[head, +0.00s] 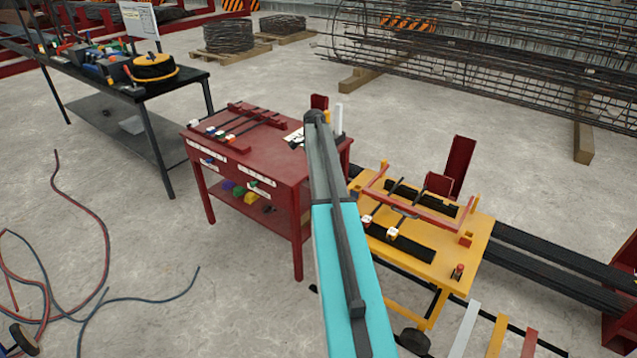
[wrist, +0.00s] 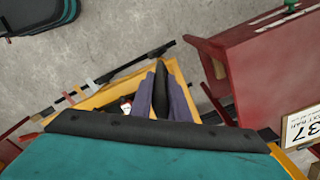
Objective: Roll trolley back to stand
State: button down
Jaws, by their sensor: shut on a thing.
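The yellow trolley (head: 462,262) stands right of my arm in the head view, with a dark wheel (head: 414,341) low at its near side. A red frame (head: 425,213), black strips and dark bars lie on its top. Its yellow top also shows in the wrist view (wrist: 101,98). My gripper (wrist: 161,88) has two grey-purple fingers over the trolley, shut on a black part between them. I cannot tell which part this is. The gripper is hidden in the head view. I cannot make out for sure which thing is the stand.
A red bench (head: 262,162) with a shelf stands close left of the trolley. Long black bars (head: 560,260) run right of the trolley. A dark table (head: 160,92) is at the upper left. Hoses (head: 105,270) lie on the left floor. A rebar cage (head: 480,65) lies behind.

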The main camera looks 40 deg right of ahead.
jog(key=shift+w+r, duration=0.15)
jog(key=shift+w, duration=0.15)
jog(key=c, duration=1.7)
grip_release()
notch_tip(320, 180, up, 14)
jog(key=b, duration=0.3)
jog(key=shift+f, duration=0.2)
